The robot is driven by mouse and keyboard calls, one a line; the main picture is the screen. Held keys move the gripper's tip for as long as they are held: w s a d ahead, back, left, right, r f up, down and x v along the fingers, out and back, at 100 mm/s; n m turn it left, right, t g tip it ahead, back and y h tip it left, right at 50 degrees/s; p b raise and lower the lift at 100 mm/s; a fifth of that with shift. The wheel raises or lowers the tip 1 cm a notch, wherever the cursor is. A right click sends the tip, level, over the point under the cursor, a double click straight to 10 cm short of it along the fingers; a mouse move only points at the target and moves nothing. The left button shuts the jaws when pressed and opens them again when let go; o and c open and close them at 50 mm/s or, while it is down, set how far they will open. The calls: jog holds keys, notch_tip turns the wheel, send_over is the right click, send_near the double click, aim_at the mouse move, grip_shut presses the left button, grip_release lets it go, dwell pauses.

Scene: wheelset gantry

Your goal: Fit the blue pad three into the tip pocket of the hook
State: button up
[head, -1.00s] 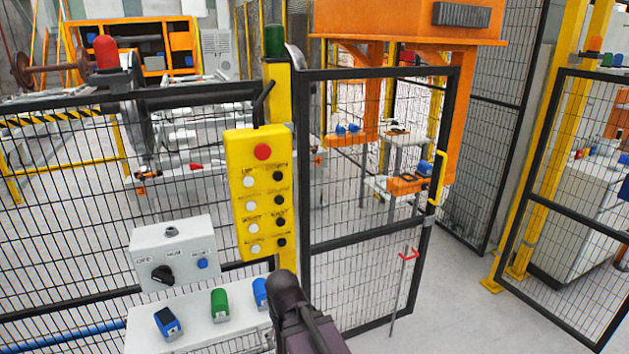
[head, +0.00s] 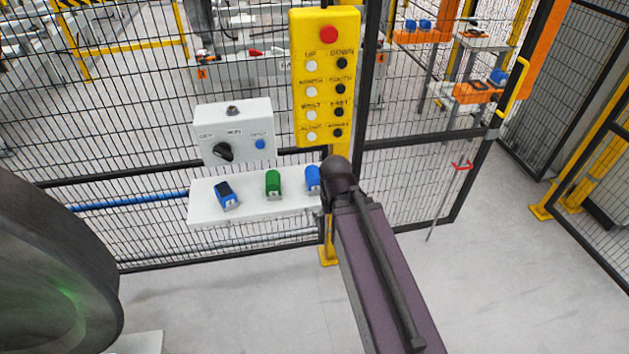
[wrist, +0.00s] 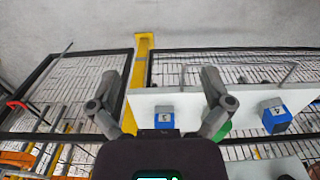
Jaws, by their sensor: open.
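Blue pad three (wrist: 165,117), marked "3", sits on a white shelf (wrist: 145,103) in the wrist view. It also shows at the shelf's right end in the head view (head: 313,179), partly behind my arm. My gripper (wrist: 161,88) is open, its fingers spread to either side of pad three in the picture and holding nothing. How far the fingers are from the pad is unclear. In the head view my arm hides the gripper. I cannot make out the hook or its tip pocket.
A green block (head: 273,184) and a blue block (head: 227,195) marked "4" in the wrist view (wrist: 276,117) share the shelf. Above are a grey switch box (head: 235,130) and a yellow button panel (head: 325,85). Mesh fence stands behind. Floor is clear below.

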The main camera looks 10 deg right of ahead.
jog(key=t+p, duration=0.1)
jog(key=p, duration=0.4)
send_near(314, 172)
jog(key=shift+d+r, duration=0.2)
jog(key=shift+d, duration=0.05)
jog(key=shift+f, duration=0.1)
jog(key=f+b, duration=0.2)
jog(key=b, duration=0.1)
jog(key=f+b, duration=0.2)
jog(key=f, duration=0.1)
jog(key=w+f+b, duration=0.1)
jog(key=f+b, duration=0.2)
jog(key=shift+f+b, duration=0.2)
jog(key=shift+b, duration=0.15)
jog(key=shift+f, duration=0.1)
jog(key=f+b, duration=0.3)
jog(key=shift+a, duration=0.25)
jog(key=shift+w+f+b, duration=0.15)
jog(key=shift+f+b, duration=0.8)
jog(key=shift+b, duration=0.15)
